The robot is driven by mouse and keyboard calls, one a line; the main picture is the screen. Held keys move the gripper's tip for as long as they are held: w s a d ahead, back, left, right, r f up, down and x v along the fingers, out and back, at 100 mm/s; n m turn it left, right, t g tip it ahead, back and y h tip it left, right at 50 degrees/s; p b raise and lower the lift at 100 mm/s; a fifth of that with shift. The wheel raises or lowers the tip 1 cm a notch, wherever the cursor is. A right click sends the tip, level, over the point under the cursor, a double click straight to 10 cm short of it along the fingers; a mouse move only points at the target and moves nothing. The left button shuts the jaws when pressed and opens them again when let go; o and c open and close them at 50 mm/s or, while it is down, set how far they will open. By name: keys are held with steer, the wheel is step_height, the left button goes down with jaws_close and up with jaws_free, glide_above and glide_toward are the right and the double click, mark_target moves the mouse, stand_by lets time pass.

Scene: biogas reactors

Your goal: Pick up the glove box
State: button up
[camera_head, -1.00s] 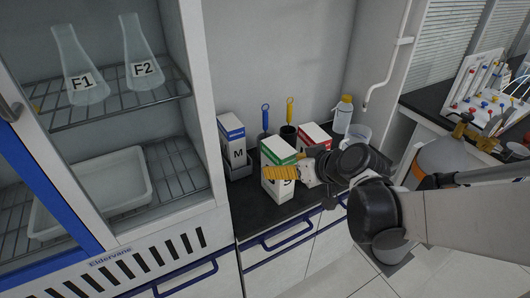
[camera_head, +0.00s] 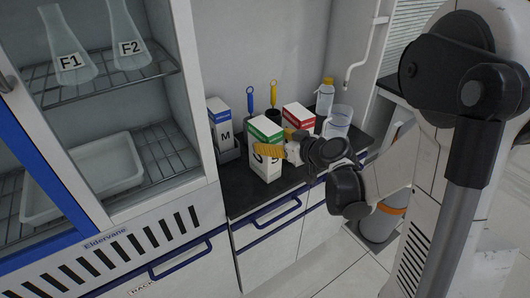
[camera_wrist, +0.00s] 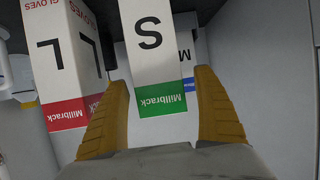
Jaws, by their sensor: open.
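Three white glove boxes stand on a dark counter: a blue-topped one marked M (camera_head: 222,130), a green-topped one marked S (camera_head: 264,165) and a red-topped one (camera_head: 299,119). In the wrist view the green-topped box (camera_wrist: 155,60) shows between my spread fingers (camera_wrist: 160,100), with gaps visible on both sides. The red-topped box, marked L (camera_wrist: 67,60), is close by the left finger. The blue-topped box (camera_wrist: 188,85) is mostly hidden behind the green-topped one.
Blue-handled (camera_head: 250,100) and yellow-handled (camera_head: 273,94) tools stand behind the boxes. A yellow-capped bottle (camera_head: 325,97) and a clear beaker (camera_head: 338,122) stand to the right. A cabinet with flasks (camera_head: 68,50) and a white tray (camera_head: 85,175) borders the left.

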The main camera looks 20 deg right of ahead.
steer(key=b+x, duration=0.1)
steer(key=x, duration=0.3)
steer(key=shift+w, duration=0.2)
steer(key=shift+s, duration=0.1)
steer(key=c, duration=1.5)
steer(key=shift+r, duration=0.15)
